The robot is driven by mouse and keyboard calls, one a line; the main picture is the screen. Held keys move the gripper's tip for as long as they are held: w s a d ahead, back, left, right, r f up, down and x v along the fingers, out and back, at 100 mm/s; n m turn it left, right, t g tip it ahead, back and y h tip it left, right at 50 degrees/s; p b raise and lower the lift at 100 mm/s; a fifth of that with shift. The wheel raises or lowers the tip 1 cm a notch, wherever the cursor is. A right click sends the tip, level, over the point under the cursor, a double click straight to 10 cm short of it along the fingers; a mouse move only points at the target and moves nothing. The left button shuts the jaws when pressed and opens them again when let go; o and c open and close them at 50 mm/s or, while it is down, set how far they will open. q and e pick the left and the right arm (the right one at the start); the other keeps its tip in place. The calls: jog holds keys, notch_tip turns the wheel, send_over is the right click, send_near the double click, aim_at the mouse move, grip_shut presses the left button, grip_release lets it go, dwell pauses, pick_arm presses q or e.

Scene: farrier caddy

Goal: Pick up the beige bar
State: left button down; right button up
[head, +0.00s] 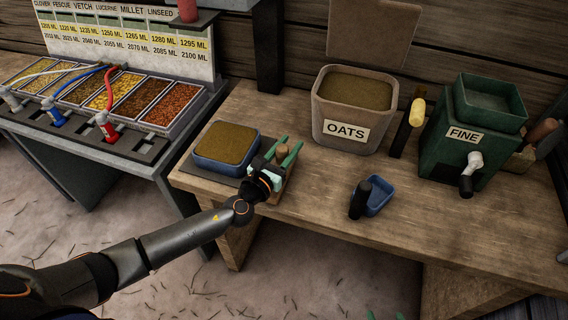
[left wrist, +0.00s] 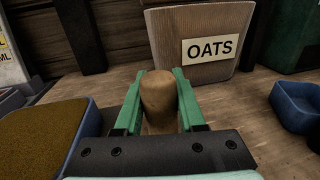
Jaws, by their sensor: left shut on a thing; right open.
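The beige bar (left wrist: 158,95) is a tan, rounded upright piece between the green fingers in the left wrist view. In the head view its top (head: 282,152) shows between the fingers. My left gripper (head: 283,150) is shut on it, over the left part of the wooden table, beside the blue tray of brown grain. The bar's lower end is hidden by the gripper, so I cannot tell whether it touches what is under it. My right gripper (head: 385,316) shows only as green fingertips at the bottom edge of the head view, apart and away from the bar.
The blue grain tray (head: 194,159) sits on a dark plate just left of the gripper. The OATS bin (head: 345,148) stands behind, with a green FINE mill (head: 440,150) to the right. A small blue scoop (head: 378,196) lies near the front.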

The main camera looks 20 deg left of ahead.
pick_arm(q)
jog(key=shift+r, duration=0.1)
jog(key=s+d+r+p, duration=0.4)
jog(key=s+r+p, duration=0.2)
jog(key=s+r, duration=0.7)
jog(key=shift+s+d, duration=0.15)
jog(key=shift+d, duration=0.05)
dwell(0.4)
dwell(1.1)
